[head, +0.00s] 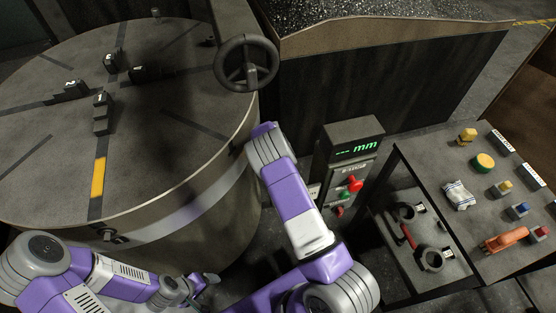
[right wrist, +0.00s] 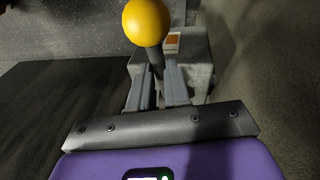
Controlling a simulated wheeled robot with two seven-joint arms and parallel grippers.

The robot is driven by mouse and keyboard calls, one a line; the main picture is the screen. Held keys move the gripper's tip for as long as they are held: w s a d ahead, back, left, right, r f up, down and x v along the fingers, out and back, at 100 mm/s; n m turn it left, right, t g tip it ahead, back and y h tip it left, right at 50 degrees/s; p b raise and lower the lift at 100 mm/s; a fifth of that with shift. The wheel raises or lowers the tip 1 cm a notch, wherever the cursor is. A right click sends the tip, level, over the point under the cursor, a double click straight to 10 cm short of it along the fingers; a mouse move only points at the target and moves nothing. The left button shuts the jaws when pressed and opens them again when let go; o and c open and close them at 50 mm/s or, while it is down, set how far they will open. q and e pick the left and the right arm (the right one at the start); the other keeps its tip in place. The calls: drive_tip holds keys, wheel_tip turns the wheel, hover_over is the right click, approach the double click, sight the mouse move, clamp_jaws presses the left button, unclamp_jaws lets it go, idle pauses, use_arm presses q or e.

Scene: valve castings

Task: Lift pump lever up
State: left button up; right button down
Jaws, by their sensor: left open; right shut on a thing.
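The pump lever, with a yellow ball knob (right wrist: 146,22) on a dark shaft (right wrist: 156,60), shows in the right wrist view. My right gripper (right wrist: 158,80) is shut on the shaft just below the ball. The lever stands in front of a grey block-shaped base (right wrist: 190,62), partly hidden by the fingers. I cannot make out the lever or my right gripper in the head view, where my right arm covers the middle. My left gripper (head: 205,283) is low at the bottom of the head view, open and apart from the lever.
A large round table (head: 50,150) with small dark blocks fills the left, with a black handwheel (head: 246,63) at its edge. A display box (head: 352,130) stands right of my right arm. A bench (head: 440,170) at right holds an orange tool (head: 505,239) and buttons.

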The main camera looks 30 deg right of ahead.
drive_tip(key=c, duration=1.1)
unclamp_jaws()
drive_tip(key=p+v, duration=0.2)
drive_tip(key=v, duration=0.5)
drive_tip(key=shift+r, duration=0.3)
